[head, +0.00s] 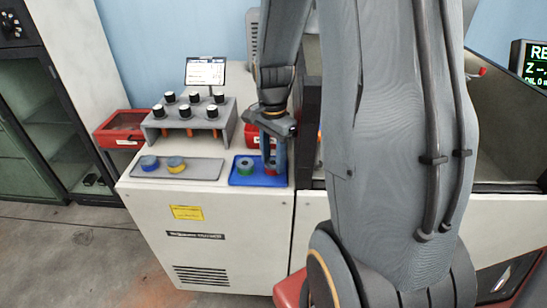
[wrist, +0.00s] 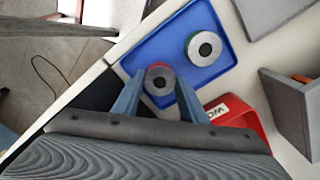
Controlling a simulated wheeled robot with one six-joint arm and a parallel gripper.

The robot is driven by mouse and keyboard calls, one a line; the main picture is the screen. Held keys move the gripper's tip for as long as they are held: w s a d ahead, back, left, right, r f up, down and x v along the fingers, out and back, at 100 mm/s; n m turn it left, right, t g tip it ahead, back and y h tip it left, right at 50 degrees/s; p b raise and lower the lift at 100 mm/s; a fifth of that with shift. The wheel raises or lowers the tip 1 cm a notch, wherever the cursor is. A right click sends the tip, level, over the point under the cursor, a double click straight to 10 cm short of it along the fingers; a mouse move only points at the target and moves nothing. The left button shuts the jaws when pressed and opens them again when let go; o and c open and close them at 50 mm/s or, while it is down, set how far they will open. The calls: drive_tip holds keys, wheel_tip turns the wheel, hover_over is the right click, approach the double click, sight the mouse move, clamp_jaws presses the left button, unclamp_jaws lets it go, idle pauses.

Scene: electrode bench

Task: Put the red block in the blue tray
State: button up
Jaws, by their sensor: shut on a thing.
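The red block (wrist: 160,67) is a round piece with a grey top and a dark centre hole. My gripper (wrist: 159,82) is shut on it, one finger on each side. In the head view, the red block (head: 270,171) shows low between the fingers of my gripper (head: 272,163), over the right part of the blue tray (head: 242,182). In the wrist view it is within the outline of the blue tray (wrist: 165,42), near one edge. I cannot tell whether it touches the tray floor. A green-sided round block (head: 246,166) stands in the tray, apart from it.
A grey tray (head: 205,170) holds a blue round block (head: 149,163) and a yellow one (head: 176,165). A grey rack (head: 165,133) with black-topped holders stands behind it. A red bin (wrist: 240,115) is close to the blue tray. A red case (head: 122,129) lies at left.

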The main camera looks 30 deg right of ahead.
sight(273, 162)
drive_tip(key=shift+f, duration=0.1)
drive_tip(key=o, duration=1.4)
drive_tip(key=shift+f, duration=0.1)
drive_tip(key=shift+o, duration=0.2)
wheel_tip(273, 162, up, 11)
drive_tip(key=b, duration=0.2)
drive_tip(key=s+a+f+n, duration=0.4)
drive_tip(key=a+n, duration=0.2)
drive_tip(key=n, duration=0.2)
drive_tip(key=s+a+f+n+t, duration=0.1)
drive_tip(key=s+a+f+n, duration=0.2)
drive_tip(key=a+n, duration=0.3)
drive_tip(key=shift+s+a+f+n+t, duration=0.3)
drive_tip(key=shift+s+a+f+n, duration=0.15)
drive_tip(key=shift+n, duration=0.45)
drive_tip(key=shift+w, duration=0.1)
